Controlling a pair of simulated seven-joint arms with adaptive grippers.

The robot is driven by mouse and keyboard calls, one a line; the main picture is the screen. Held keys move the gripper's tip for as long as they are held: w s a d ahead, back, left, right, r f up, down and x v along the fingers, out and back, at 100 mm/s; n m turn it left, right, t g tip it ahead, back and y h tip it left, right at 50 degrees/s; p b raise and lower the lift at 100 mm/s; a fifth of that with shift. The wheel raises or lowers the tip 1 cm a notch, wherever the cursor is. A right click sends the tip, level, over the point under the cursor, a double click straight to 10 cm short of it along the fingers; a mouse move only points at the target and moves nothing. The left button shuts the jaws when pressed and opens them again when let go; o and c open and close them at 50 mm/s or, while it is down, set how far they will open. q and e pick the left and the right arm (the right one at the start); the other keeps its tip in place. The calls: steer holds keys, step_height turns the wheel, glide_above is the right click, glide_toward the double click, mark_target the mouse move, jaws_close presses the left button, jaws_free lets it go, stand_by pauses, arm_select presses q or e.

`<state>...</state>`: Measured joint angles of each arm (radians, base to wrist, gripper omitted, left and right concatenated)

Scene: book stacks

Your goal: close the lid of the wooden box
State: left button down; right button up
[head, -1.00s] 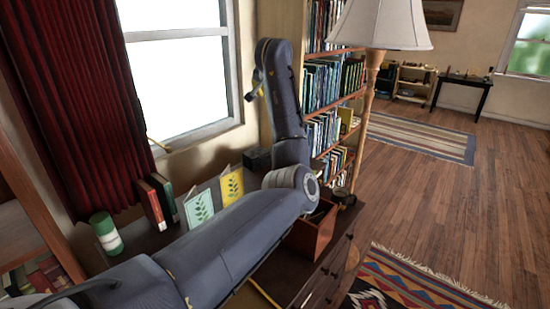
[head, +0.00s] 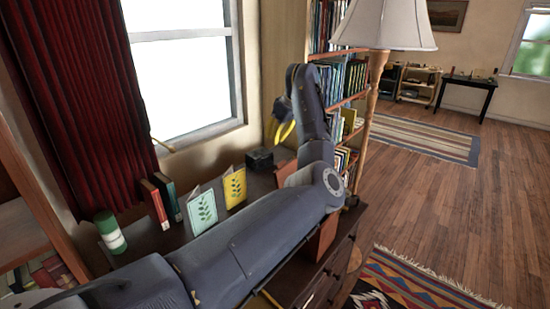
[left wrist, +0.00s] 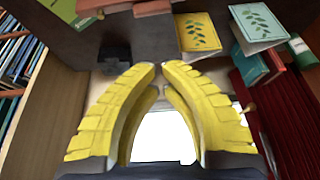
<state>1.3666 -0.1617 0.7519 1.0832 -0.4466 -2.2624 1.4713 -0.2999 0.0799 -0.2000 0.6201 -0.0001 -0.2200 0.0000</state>
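The wooden box (head: 324,240) is reddish brown and stands on the dark dresser, mostly hidden behind my left arm in the head view. A reddish-brown panel (head: 285,170) shows left of my arm's joint; it may be the box's raised lid, but I cannot tell for sure. My left gripper (head: 284,130) has yellow fingers and is held up above the dresser near the window wall. In the left wrist view its fingertips (left wrist: 159,66) nearly meet, with nothing between them. My right gripper is not in view.
On the dresser (head: 175,238) stand a green-and-white jar (head: 110,233), red (head: 155,204) and green books, two leaf-print cards (head: 202,208) and a small black box (head: 260,160). A bookshelf (head: 340,85) and floor lamp (head: 374,100) stand beyond my arm.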

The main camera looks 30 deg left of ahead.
arm_select(q)
steer(key=s+x, duration=0.1)
steer(key=x, duration=0.9)
steer(key=d, duration=0.4)
steer(key=shift+w+r, duration=0.25)
steer(key=shift+r, duration=0.15)
